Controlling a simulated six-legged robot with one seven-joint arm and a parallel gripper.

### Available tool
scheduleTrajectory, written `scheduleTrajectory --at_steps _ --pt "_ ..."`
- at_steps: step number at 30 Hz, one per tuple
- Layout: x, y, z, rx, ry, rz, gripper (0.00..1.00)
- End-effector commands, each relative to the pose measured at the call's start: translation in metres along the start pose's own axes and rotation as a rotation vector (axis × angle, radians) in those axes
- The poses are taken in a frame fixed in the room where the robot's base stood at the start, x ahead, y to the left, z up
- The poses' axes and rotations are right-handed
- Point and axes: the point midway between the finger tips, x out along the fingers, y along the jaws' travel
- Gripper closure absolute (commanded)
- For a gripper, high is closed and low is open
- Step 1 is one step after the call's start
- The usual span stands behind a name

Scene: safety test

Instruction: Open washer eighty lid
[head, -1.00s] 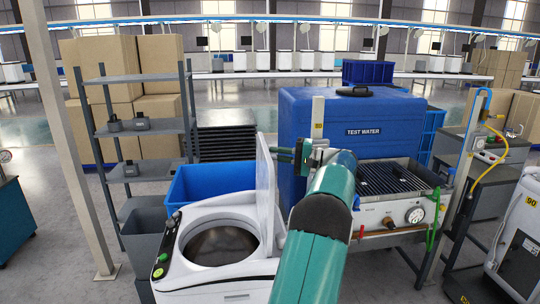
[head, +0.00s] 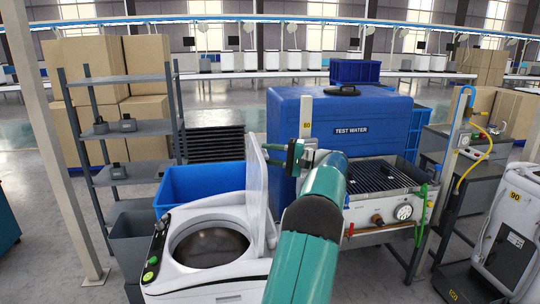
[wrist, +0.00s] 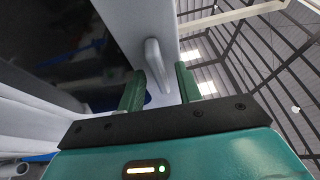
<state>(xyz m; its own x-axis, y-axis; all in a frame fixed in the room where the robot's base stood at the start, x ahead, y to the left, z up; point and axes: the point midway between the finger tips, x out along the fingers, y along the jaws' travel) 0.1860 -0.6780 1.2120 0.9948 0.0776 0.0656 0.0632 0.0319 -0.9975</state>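The white washer (head: 160,285) stands at lower centre-left in the head view, its round drum opening uncovered. Its lid (head: 257,195) stands up nearly vertical at the right side of the opening. My gripper (head: 274,155) is beside the upper part of the lid, on its right. In the wrist view a dark panel with a pale frame, seemingly the lid, fills the left, with a grey handle (wrist: 157,66) on the frame. The green fingers of my gripper (wrist: 160,85) are apart, with the handle just beyond their tips. I cannot tell whether they touch the lid.
A blue TEST WATER tank (head: 385,115) and a grated test bench (head: 375,215) stand behind and right of my arm. A blue bin (head: 195,183) and a grey shelf rack (head: 140,138) are behind the washer. Another machine marked 90 (head: 510,240) is far right.

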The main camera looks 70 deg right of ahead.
Motion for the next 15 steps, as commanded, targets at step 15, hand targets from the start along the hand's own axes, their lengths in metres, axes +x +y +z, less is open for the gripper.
scheduleTrajectory --at_steps 15 --pt "-0.09 0.001 -0.001 0.0 0.004 -0.001 0.65"
